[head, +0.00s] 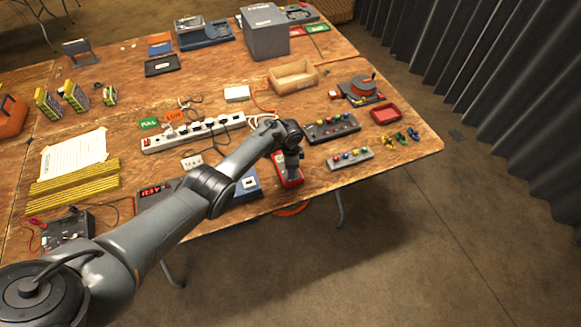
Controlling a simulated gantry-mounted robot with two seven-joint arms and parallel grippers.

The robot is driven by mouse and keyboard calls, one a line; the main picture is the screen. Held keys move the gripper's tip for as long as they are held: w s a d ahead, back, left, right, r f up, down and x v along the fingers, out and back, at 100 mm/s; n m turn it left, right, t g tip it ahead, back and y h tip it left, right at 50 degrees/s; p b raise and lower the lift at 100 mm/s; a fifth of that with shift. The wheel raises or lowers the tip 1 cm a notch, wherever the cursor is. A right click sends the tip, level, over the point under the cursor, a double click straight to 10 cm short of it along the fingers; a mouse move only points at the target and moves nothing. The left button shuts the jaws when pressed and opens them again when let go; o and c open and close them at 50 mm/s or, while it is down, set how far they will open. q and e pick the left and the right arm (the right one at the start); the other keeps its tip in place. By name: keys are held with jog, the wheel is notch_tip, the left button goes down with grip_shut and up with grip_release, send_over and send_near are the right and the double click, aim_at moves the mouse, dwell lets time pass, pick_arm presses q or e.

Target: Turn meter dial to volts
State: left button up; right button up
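A red handheld device (291,184), which looks like the meter, lies near the front edge of the wooden table. My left arm reaches in from the lower left across the table. My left gripper (294,168) points down over the red device and covers much of its face. The dial and its setting are hidden or too small to read. I cannot tell whether the fingers touch the device or whether they are open or shut. My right gripper is not in view.
A white power strip (195,134) lies left of the gripper. A dark panel with coloured knobs (331,128) and a lighter strip of knobs (350,159) are close on the right. A wooden tray (293,77) and red dish (386,113) stand farther off. The table edge is near.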

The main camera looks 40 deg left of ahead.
pick_arm(q)
notch_tip(320, 180, up, 10)
jog(key=p, duration=0.4)
dwell(0.4)
